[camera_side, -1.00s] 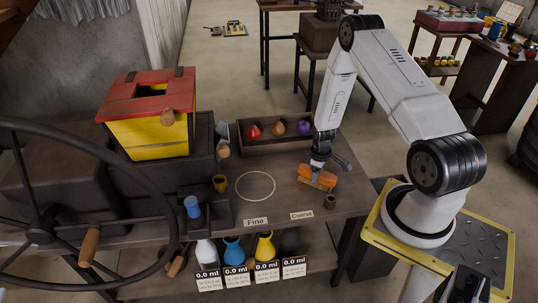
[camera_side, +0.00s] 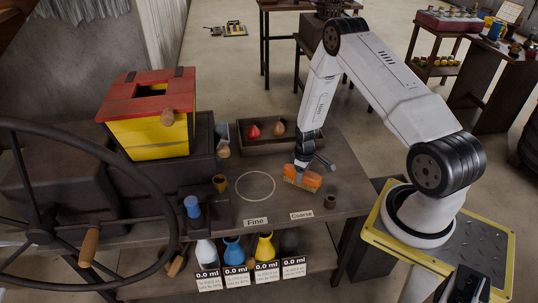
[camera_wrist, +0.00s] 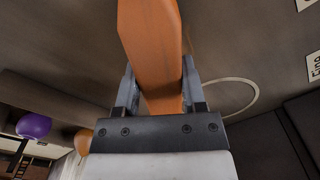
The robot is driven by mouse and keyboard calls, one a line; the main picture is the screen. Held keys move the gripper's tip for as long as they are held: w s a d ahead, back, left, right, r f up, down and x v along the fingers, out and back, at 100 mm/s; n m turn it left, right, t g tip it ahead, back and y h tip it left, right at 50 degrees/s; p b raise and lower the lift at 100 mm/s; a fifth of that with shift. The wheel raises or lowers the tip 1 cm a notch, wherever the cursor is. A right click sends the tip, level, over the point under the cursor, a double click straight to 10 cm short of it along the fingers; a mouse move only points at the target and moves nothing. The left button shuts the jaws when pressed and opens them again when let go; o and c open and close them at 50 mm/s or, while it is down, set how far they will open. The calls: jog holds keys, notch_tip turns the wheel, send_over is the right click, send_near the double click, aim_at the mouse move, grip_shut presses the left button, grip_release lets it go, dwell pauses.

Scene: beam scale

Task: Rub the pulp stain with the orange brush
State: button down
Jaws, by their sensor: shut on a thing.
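The orange brush (camera_side: 304,180) has an orange back and pale bristles underneath. It is at the right part of the dark table, right of the white circle outline. My gripper (camera_side: 302,164) is shut on the brush from above. In the wrist view the orange brush (camera_wrist: 150,40) sits between the two grey fingers of my gripper (camera_wrist: 158,92). Its bristles point down at the table; I cannot tell whether they touch it. I cannot make out a pulp stain in either view; the brush and gripper may hide it.
A dark tray (camera_side: 240,150) with red and brown fruit stands behind the brush. A small brown cup (camera_side: 330,201) is close to its right. The white circle (camera_side: 255,201) encloses bare tabletop. Labels "Fine" (camera_side: 255,222) and "Coarse" (camera_side: 301,215) lie at the front edge.

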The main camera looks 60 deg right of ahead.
aim_at(292, 171)
jog(key=w+a, duration=0.2)
jog(key=a, duration=0.1)
jog(key=shift+w, duration=0.4)
jog(key=shift+w+d, duration=0.25)
jog(key=shift+w, duration=0.05)
jog(key=shift+s+d, duration=0.15)
jog(key=shift+d, duration=0.1)
jog(key=shift+s+d, duration=3.5)
jog(key=shift+s+d+r, duration=0.1)
jog(key=shift+d+r, duration=0.05)
notch_tip(292, 171, up, 8)
jog(key=shift+s, duration=0.1)
